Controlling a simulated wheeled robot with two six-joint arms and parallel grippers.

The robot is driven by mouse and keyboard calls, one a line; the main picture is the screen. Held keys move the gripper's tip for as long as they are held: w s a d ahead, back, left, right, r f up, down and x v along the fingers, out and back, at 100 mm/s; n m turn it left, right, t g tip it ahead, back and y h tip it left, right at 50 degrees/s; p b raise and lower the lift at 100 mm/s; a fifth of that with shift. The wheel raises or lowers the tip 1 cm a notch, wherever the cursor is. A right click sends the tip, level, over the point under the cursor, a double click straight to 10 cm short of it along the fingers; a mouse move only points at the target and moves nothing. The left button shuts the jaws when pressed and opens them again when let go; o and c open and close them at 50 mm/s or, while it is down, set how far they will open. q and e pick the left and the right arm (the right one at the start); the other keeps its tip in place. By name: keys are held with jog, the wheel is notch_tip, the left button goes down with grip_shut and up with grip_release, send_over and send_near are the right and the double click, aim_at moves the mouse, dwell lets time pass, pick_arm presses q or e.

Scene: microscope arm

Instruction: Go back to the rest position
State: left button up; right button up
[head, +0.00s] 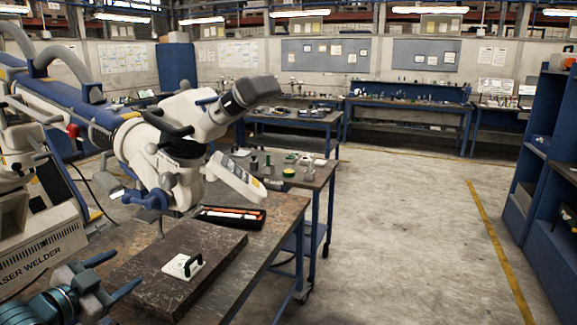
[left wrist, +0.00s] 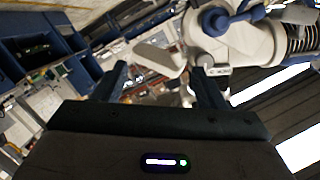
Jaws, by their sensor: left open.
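My left gripper (head: 116,272) is at the lower left of the head view, by the left edge of the dark slab on the workbench. Its two fingers are apart with nothing between them. The left wrist view also shows this gripper (left wrist: 160,75) with both fingers spread and empty. The white microscope head (head: 180,135) hangs over the bench on its blue and white arm (head: 75,105), beyond my left gripper and apart from it. Part of the microscope (left wrist: 235,35) fills the upper right of the left wrist view. My right gripper is in neither view.
A thick dark slab (head: 150,285) lies on the workbench (head: 277,215), with a small white plate (head: 176,266) with a dark handle on it. A black tray (head: 230,222) with orange items lies behind. A laser welder (head: 40,250) stands left. The floor (head: 400,240) at right is clear.

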pick_arm(q)
jog(key=s+d+f+n+g+y, duration=0.25)
jog(key=s+f, duration=0.45)
jog(key=f, duration=0.4)
jog(key=s+d+f+n+g+y, duration=0.1)
jog(key=s+d+f+n+g, duration=0.2)
jog(key=s+f, duration=0.55)
jog(key=s+d+f+n+g+y, duration=0.1)
jog(key=s+f+n+g, duration=0.15)
jog(key=s+f, duration=0.4)
jog(key=s+d+f+n+g+y, duration=0.15)
jog(key=s+f+g, duration=0.25)
jog(key=s, duration=0.5)
jog(key=a+f, duration=0.3)
jog(key=f, duration=2.7)
jog(key=s+a+f+g+b, duration=0.1)
jog(key=s+f+g, duration=0.1)
jog(key=s+f, duration=1.6)
jog(key=shift+s+a+f, duration=0.15)
jog(key=shift+s+f, duration=0.25)
jog(key=shift+f, duration=0.55)
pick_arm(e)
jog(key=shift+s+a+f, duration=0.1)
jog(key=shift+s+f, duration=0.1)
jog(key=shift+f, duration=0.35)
pick_arm(q)
jog(key=shift+n, duration=0.25)
